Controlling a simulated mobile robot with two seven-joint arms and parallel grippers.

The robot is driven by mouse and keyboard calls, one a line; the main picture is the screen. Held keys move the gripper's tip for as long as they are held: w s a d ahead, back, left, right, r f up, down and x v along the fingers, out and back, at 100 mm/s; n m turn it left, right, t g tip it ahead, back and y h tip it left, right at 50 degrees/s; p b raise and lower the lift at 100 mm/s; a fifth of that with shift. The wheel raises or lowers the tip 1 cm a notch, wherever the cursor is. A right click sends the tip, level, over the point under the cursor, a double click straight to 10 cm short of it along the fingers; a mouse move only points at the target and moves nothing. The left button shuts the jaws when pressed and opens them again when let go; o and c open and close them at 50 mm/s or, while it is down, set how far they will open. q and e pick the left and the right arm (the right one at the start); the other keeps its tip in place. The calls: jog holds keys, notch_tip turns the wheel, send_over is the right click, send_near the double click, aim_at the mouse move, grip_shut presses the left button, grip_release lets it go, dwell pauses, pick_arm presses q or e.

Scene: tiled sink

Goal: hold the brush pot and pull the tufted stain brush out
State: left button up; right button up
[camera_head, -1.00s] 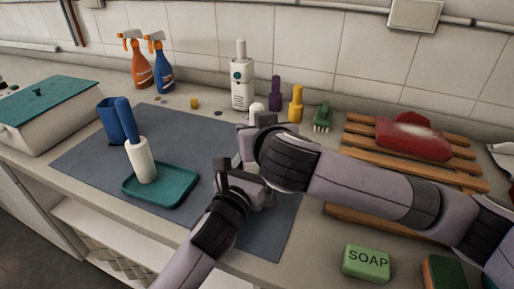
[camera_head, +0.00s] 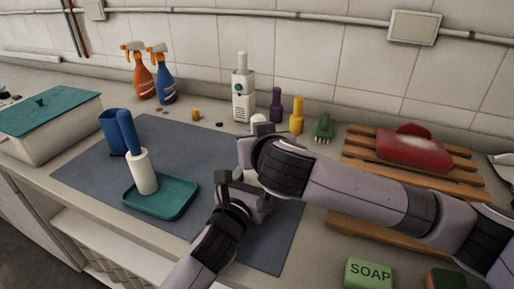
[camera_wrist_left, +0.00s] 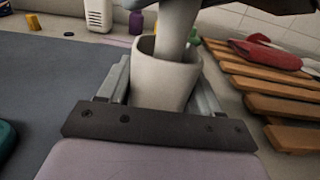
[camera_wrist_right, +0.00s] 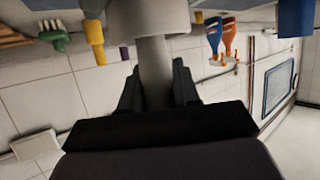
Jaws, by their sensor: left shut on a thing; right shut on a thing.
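The brush pot (camera_wrist_left: 165,78) is a pale grey cup. In the left wrist view it sits between the fingers of my left gripper (camera_head: 240,182), which is shut on it. The stain brush's grey handle (camera_wrist_left: 178,25) rises out of the pot's mouth, and its tufted end is hidden inside. My right gripper (camera_head: 254,142) is shut on the handle, just above the left one. The right wrist view, upside down, shows the handle (camera_wrist_right: 155,70) between the fingers, with the wider pot (camera_wrist_right: 150,18) beyond. In the head view my grippers mostly hide the pot; a pale rounded tip (camera_head: 258,118) shows above.
Purple and yellow bottles (camera_head: 297,118), a white bottle (camera_head: 243,95) and a green brush (camera_head: 324,128) stand behind. A wooden rack (camera_head: 365,160) and soap (camera_head: 368,273) lie right.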

notch_tip(320, 180, up, 10)
dwell(0.3)
jog(key=shift+f, duration=0.1)
pick_arm(q)
jog(key=o, duration=1.2)
